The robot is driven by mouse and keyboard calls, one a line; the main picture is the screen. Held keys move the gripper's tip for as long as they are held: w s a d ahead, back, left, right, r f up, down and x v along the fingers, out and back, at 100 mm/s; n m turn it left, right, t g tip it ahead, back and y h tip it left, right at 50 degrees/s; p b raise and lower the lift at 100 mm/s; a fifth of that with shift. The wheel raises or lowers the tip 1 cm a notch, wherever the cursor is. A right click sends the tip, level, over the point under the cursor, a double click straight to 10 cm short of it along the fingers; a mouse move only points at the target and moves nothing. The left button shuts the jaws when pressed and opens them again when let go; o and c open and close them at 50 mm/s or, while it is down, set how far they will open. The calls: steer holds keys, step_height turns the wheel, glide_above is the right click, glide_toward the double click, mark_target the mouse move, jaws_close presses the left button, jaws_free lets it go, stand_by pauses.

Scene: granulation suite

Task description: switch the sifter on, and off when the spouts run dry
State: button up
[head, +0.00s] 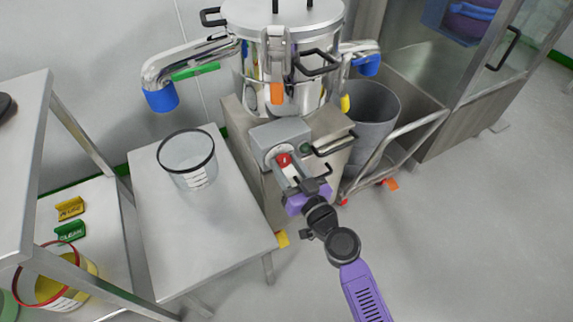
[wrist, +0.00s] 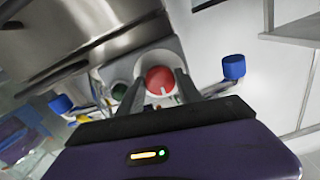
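The sifter (head: 250,70) is a steel drum with a clamped lid on a steel cabinet. Its left spout (head: 190,58) and right spout (head: 355,50) end in blue sleeves; no powder shows falling from either. A grey control box (head: 268,138) on the cabinet front bears a red knob (head: 283,160) and a green button (head: 305,149). In the wrist view the red knob (wrist: 160,80) has a pale mark, and the green button (wrist: 119,92) is beside it. My gripper (wrist: 161,84) is open, its two fingers on either side of the knob; contact cannot be told.
A clear black-rimmed tub (head: 187,165) stands on a steel table (head: 200,235) at left. A grey bin (head: 372,105) stands under the right spout, behind a bent rail (head: 400,150). A shelf with yellow and green tags (head: 70,230) is far left. Floor at right is clear.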

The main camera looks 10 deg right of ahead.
jaws_close()
steer(key=shift+m, duration=0.4)
steer(key=m+b, duration=0.1)
steer(key=m, duration=0.7)
steer(key=shift+m, duration=0.3)
steer(key=m, duration=0.4)
steer(key=shift+m, duration=2.2)
steer(key=shift+d, duration=0.1)
